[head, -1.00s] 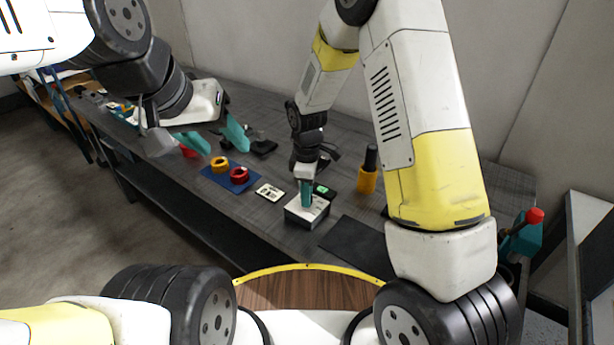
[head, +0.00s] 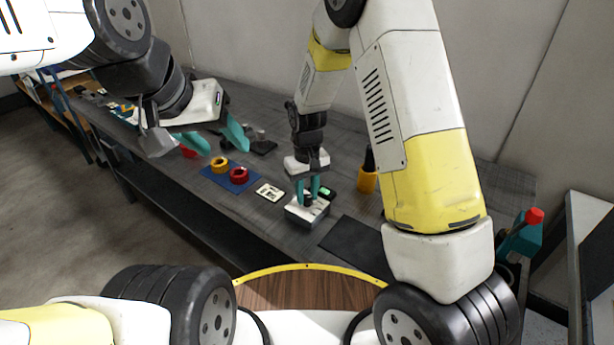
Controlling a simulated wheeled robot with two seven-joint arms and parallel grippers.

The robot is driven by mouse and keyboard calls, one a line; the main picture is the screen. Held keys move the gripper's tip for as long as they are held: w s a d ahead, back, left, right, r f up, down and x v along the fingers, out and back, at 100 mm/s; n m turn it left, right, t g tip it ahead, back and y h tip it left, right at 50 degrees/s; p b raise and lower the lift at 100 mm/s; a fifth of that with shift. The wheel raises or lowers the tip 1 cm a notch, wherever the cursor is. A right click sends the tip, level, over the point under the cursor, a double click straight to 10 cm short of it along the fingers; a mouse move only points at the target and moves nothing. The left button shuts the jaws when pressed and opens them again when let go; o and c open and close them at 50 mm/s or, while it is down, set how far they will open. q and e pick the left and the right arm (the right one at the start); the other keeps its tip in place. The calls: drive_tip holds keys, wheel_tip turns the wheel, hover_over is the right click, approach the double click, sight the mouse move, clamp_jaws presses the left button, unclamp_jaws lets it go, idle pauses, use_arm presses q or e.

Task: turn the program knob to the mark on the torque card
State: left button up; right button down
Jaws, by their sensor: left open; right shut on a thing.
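The program box (head: 301,216) is a small light-grey block on the dark grey workbench. My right gripper (head: 309,194) points down over its top, shut on the dark program knob (head: 309,200), which is mostly hidden between the teal fingers. The knob's pointer and marks are too small to read. The torque card (head: 270,192), a pale card with dark marks, lies flat just left of the box. My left gripper (head: 221,141) is open and empty above the bench at the left, its teal fingers apart.
A blue mat (head: 222,180) holds a yellow ring (head: 220,165) and a red ring (head: 239,174). A small device with a green screen (head: 326,192) sits behind the box. An orange holder (head: 367,181) stands to the right. A dark mat (head: 351,244) lies at the front right.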

drive_tip(key=m, duration=0.4)
drive_tip(key=shift+m, duration=0.3)
drive_tip(key=m, duration=0.3)
drive_tip(key=shift+m, duration=0.4)
drive_tip(key=m, duration=0.3)
drive_tip(key=shift+m, duration=2.2)
drive_tip(key=c, duration=1.1)
unclamp_jaws()
